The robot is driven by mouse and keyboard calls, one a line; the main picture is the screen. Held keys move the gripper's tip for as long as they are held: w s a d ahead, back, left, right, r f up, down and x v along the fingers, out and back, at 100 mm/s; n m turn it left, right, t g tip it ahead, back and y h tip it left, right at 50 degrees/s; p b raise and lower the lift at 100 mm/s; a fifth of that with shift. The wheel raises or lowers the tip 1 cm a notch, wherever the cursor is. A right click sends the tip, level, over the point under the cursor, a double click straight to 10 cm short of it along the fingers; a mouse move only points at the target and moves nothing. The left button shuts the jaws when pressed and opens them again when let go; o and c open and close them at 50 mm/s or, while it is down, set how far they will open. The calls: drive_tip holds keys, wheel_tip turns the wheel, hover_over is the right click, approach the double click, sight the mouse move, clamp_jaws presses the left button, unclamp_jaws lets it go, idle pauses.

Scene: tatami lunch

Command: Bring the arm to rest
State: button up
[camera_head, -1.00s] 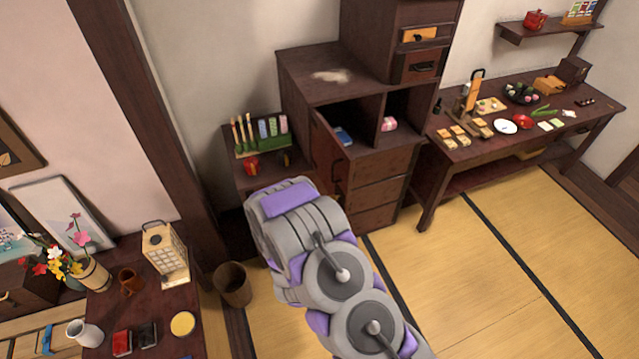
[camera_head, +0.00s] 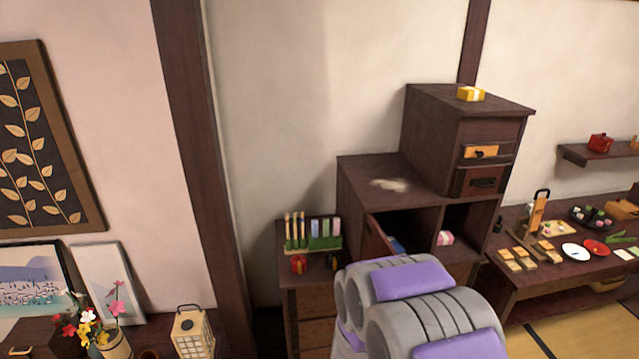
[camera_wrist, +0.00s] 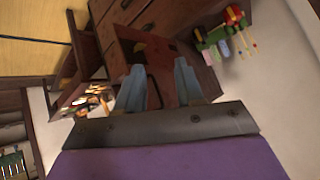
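My gripper (camera_wrist: 157,74) shows in the wrist view with its two blue-grey fingers apart and nothing between them. Behind the fingers is the dark wooden cabinet, blurred, with a handle on it. In the head view my grey and purple arm rises at the lower middle right, in front of the stepped cabinet (camera_head: 365,172). My gripper is hidden from the head view.
A low chest (camera_head: 308,300) with a green rack (camera_head: 325,240) and a red pot (camera_head: 299,264) stands left of the cabinet. A food table (camera_head: 515,284) stands at right. A lantern (camera_head: 192,333) and flowers (camera_head: 88,328) are at lower left.

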drive_tip(key=s+d+r+n+g+b, duration=0.1)
drive_tip(key=s+r+g+b, duration=0.1)
drive_tip(key=s, duration=1)
drive_tip(key=s+d+r+n+g+y+b, duration=0.1)
drive_tip(key=s+r+g, duration=0.4)
drive_tip(key=s, duration=0.7)
drive_tip(key=s+d+r+n+g+b, duration=0.2)
drive_tip(key=s+r, duration=0.3)
drive_tip(key=s, duration=0.8)
drive_tip(key=shift+d+r+n+g+b, duration=0.15)
drive_tip(key=shift+d+n+g+b, duration=0.25)
drive_tip(key=shift+n+g+b, duration=0.4)
